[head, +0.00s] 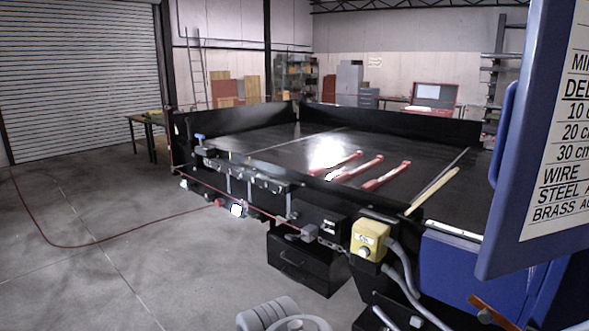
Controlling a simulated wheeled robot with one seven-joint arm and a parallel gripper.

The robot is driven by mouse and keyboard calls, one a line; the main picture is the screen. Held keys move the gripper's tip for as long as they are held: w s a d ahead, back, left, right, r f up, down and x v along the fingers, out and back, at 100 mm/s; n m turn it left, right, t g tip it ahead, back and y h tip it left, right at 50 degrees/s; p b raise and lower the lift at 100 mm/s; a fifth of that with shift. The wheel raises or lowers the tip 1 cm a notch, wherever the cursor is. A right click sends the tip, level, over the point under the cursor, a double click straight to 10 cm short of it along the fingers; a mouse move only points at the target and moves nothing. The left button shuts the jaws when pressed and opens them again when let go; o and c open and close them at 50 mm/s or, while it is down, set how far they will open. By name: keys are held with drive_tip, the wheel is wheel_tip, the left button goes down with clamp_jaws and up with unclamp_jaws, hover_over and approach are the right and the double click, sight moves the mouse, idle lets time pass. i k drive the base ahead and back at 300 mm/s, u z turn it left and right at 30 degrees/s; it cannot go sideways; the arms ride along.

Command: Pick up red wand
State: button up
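Several red wands lie on the black conveyor belt (255,150), close to its near edge. One red wand (336,163) is on the left, a second red wand (357,168) is in the middle, and a third red wand (386,175) is on the right. They lie roughly parallel, slanting, and apart from each other. Parts of their near ends are hard to make out. My gripper is not in view; only a grey part of my arm shows at the bottom edge.
A pale stick (432,190) lies on the belt's right edge. A yellow switch box (369,239) and cables stick out from the conveyor's side. A blue-framed sign (540,150) blocks the right. A red cable (75,245) crosses the open floor at left.

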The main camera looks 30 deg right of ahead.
sight(340, 178)
drive_tip(key=u, duration=0.35)
drive_tip(key=i, duration=1.95)
drive_tip(key=z, duration=0.5)
